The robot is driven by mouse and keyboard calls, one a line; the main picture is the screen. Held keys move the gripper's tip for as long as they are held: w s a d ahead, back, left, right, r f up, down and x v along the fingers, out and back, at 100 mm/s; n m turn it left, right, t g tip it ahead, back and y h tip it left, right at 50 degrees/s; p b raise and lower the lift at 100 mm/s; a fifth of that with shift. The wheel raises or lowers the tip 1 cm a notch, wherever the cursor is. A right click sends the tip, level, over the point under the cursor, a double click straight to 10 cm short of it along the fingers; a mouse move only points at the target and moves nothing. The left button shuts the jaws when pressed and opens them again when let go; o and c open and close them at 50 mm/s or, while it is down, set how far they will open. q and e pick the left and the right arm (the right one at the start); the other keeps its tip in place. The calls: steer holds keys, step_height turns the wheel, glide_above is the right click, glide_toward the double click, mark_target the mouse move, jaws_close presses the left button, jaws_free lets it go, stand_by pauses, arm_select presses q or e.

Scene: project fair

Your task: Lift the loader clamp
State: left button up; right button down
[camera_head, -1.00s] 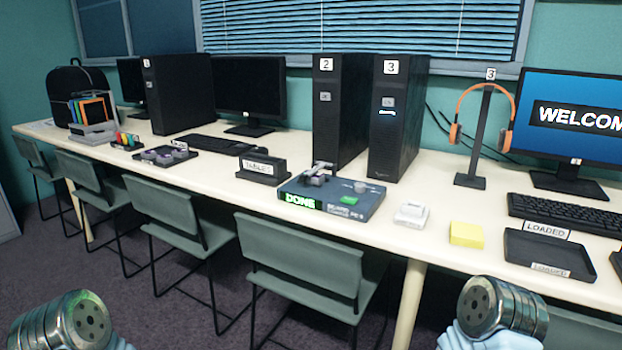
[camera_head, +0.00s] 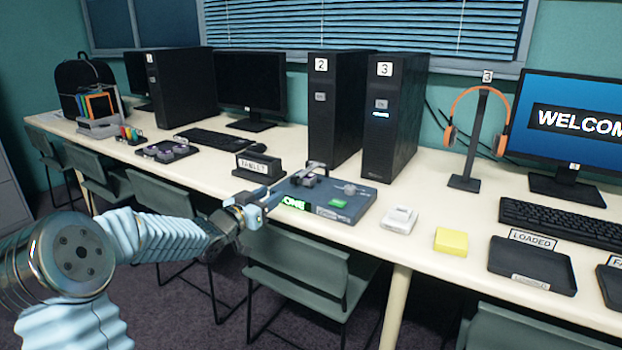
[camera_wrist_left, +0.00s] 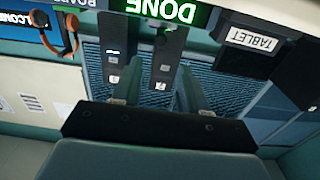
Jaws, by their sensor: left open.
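The board loader (camera_head: 352,208) is a dark blue box on the long table, with a lit green DONE display (camera_head: 294,203) on its front. Its clamp (camera_head: 314,170) is a grey bar on top at the back left, over a part too small to make out. My left gripper (camera_head: 256,204) is beside the loader's front left corner, apart from the clamp. In the left wrist view its two fingers (camera_wrist_left: 150,88) stand apart with nothing between them, and the DONE display (camera_wrist_left: 165,14) shows upside down. My right gripper is out of view.
A TABLET stand (camera_head: 258,168) is close behind my left gripper. Computer towers (camera_head: 395,120) stand behind the loader. A white box (camera_head: 400,220), a yellow block (camera_head: 450,241) and a LOADED tray (camera_head: 532,265) are to its right. Chairs (camera_head: 300,270) line the front edge.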

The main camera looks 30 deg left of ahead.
mark_target(292, 180)
arm_select(q)
steer(key=w, duration=0.8)
steer(key=w+p, duration=0.1)
steer(key=w, duration=0.2)
steer(key=shift+w+d+f, duration=0.1)
steer(key=shift+w+d, duration=0.3)
jaws_close()
